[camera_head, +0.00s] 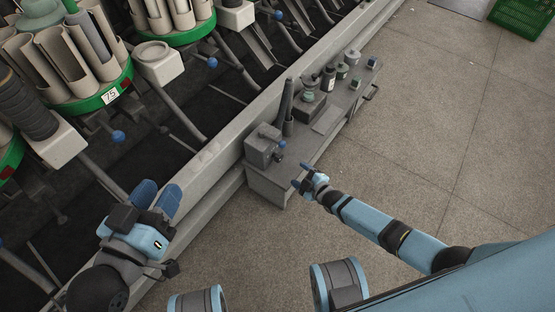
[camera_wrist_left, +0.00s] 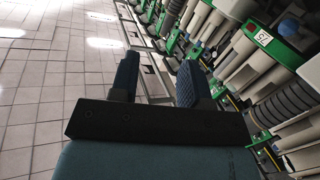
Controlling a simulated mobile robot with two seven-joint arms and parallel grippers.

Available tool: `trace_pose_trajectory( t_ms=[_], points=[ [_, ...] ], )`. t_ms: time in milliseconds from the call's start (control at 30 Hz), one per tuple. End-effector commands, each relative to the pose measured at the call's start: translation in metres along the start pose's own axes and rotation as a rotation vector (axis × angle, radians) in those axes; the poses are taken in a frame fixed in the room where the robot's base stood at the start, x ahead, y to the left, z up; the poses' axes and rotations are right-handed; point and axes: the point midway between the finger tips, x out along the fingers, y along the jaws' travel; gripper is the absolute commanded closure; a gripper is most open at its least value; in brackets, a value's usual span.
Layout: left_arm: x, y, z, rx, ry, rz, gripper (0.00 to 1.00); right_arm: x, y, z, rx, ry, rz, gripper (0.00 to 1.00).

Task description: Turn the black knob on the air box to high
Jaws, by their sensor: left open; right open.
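The air box (camera_head: 261,146) is a small grey box at the near end of a low grey bench in the head view. The black knob (camera_head: 279,157) appears as a small dark spot on the box's right side; its setting is too small to read. My right gripper (camera_head: 302,176) is open, just below and to the right of the box, apart from it. My left gripper (camera_head: 156,197) is open and empty over the machine's edge at lower left. Its two blue fingers also show spread in the left wrist view (camera_wrist_left: 158,82).
The bench (camera_head: 325,122) also carries a dark upright cone, a small box, and several bottles and jars. The winding machine (camera_head: 205,165) runs along the left with bobbins and green rings. Open floor (camera_head: 440,110) lies to the right, with a green crate (camera_head: 520,15) far off.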

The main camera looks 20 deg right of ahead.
Motion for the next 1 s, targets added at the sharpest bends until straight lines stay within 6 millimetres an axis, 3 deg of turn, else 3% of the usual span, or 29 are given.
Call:
trace_pose_trajectory(
  t_ms=[67, 300, 500, 700, 1000],
  points=[
    [0.002, -0.003, 0.011, 0.013, -0.016, 0.003, 0.57, 0.018, -0.002, 0.002, 0.0, 0.002, 0.002, 0.36],
    [0.01, -0.018, 0.005, 0.182, 0.08, -0.002, 0.57, 0.071, -0.003, 0.003, 0.0, 0.002, 0.001, 0.36],
    [0.013, -0.027, -0.001, 0.304, 0.147, -0.007, 0.57, 0.104, -0.003, 0.002, 0.0, 0.001, 0.0, 0.36],
    [0.015, -0.03, -0.006, 0.368, 0.185, -0.012, 0.57, 0.12, -0.001, 0.001, 0.002, -0.001, 0.0, 0.36],
    [0.015, -0.03, -0.008, 0.378, 0.19, -0.012, 0.57, 0.122, 0.0, -0.001, 0.002, -0.001, 0.0, 0.36]
  ],
)
